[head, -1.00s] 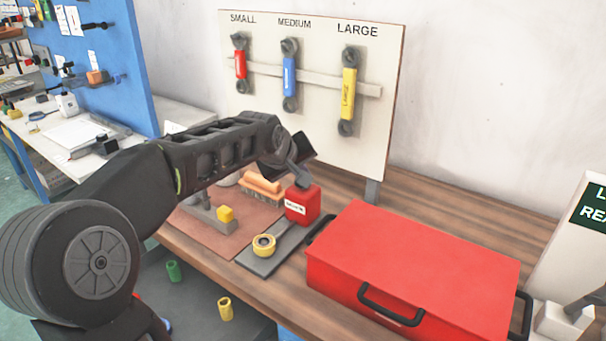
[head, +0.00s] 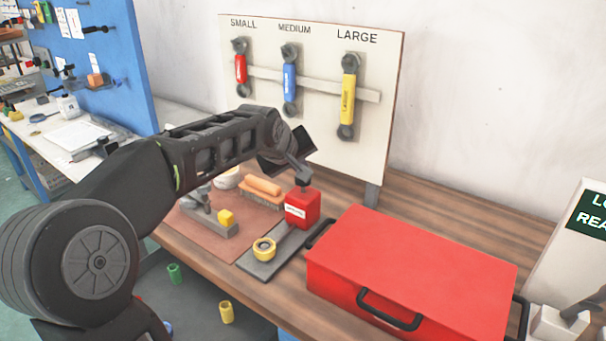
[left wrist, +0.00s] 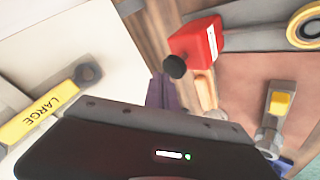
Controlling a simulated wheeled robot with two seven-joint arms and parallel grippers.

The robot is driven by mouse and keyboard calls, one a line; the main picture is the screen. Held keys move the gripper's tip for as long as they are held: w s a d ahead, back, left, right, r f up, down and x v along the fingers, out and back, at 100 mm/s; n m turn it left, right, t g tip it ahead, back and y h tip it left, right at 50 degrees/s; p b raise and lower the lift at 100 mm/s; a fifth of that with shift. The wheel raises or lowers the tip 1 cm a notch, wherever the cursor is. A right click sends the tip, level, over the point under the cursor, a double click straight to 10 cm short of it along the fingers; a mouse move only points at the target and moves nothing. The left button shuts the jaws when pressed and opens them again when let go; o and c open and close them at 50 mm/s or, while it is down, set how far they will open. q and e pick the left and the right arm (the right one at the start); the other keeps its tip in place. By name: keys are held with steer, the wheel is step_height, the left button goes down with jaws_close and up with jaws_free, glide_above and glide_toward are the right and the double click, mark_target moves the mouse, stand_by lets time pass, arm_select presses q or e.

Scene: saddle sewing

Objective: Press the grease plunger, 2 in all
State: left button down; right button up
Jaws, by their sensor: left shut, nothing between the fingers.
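The grease dispenser is a red box (head: 302,208) with a white label, on a grey strip on the bench. Its dark plunger knob (head: 303,186) stands up from the top. The red box (left wrist: 192,42) and the black knob (left wrist: 174,67) also show in the left wrist view. My left gripper (head: 303,174) is shut and empty, just above the knob in the head view. Whether it touches the knob is hard to tell. My right gripper is not in view.
A red case (head: 415,265) stands right of the dispenser. A yellow tape roll (head: 264,249) lies in front, a brush (head: 262,190) and a yellow block (head: 226,217) to the left. Behind stands a board (head: 385,60) with three tools.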

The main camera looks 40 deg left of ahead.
arm_select(q)
steer(key=shift+r, duration=0.2)
steer(key=shift+r+p, duration=1.85)
steer(key=shift+r, duration=0.7)
steer(key=shift+f, duration=0.1)
